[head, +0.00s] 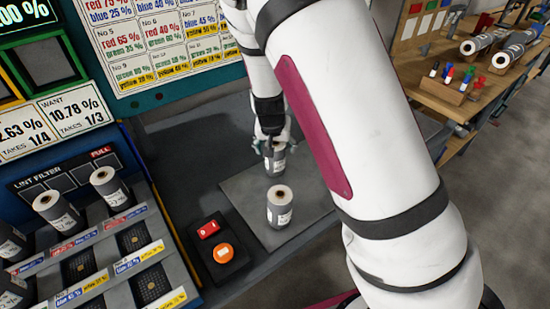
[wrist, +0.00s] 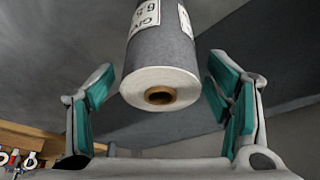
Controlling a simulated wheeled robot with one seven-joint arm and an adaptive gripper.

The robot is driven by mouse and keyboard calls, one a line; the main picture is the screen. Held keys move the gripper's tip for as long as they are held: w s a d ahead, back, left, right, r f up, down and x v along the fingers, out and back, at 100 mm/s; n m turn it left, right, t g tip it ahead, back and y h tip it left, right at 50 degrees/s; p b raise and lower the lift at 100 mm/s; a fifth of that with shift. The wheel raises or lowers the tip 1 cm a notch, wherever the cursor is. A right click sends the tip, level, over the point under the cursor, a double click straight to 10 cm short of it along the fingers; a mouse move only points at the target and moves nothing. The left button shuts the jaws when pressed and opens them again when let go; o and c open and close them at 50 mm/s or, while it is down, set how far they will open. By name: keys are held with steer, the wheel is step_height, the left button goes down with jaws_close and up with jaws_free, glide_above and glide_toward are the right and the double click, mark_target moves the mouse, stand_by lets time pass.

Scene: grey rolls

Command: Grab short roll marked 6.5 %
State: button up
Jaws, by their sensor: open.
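Two short grey rolls stand on the dark grey plate (head: 236,184). The far roll (head: 275,162) is at my gripper (head: 273,143), which partly hides it. In the wrist view a grey roll (wrist: 165,50) with a white end and brown core sits between the teal pads of my gripper (wrist: 160,88). Gaps show on both sides, so the gripper is open and not closed on it. Its white label is cut off and starts with a 6; the full number cannot be read. The near roll (head: 280,210) stands upright closer to me, its label too small to read.
A control box (head: 223,253) with red and orange buttons is left of the plate. A slotted rack (head: 110,250) holding several rolls is at the left, below percentage signs. A wooden bench (head: 450,95) with rolls and coloured items is at the right.

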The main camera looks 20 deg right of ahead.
steer(key=shift+x, duration=1.05)
steer(key=c, duration=1.4)
steer(key=shift+r, duration=0.15)
